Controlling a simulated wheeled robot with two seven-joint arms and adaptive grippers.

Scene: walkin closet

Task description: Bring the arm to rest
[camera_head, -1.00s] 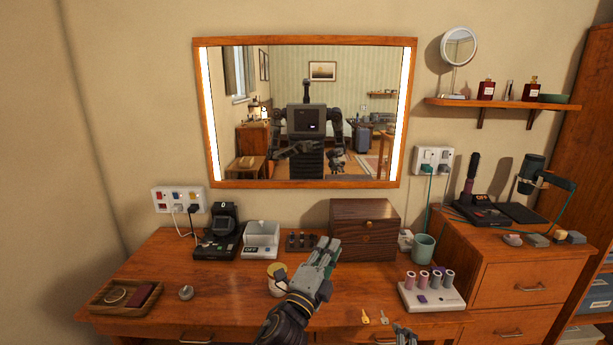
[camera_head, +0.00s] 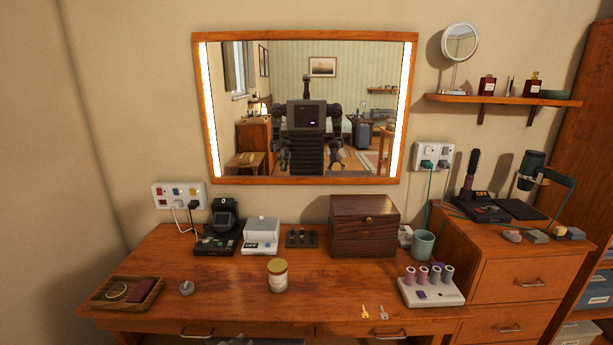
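Neither of my grippers shows directly over the dressing table (camera_head: 220,300). The wall mirror (camera_head: 345,75) reflects my body (camera_head: 306,130), with both arms hanging low at its sides. The grippers in the reflection are too small and dark to tell open from shut. A jar with a gold lid (camera_head: 277,275) stands upright near the middle of the table, with nothing touching it.
A wooden tray (camera_head: 126,292) and a small round knob (camera_head: 187,287) are at left. Black devices, a white box (camera_head: 261,234) and a wooden chest (camera_head: 364,226) line the back. Keys (camera_head: 366,311) and a roller stand (camera_head: 431,291) are at right. The table's front middle is clear.

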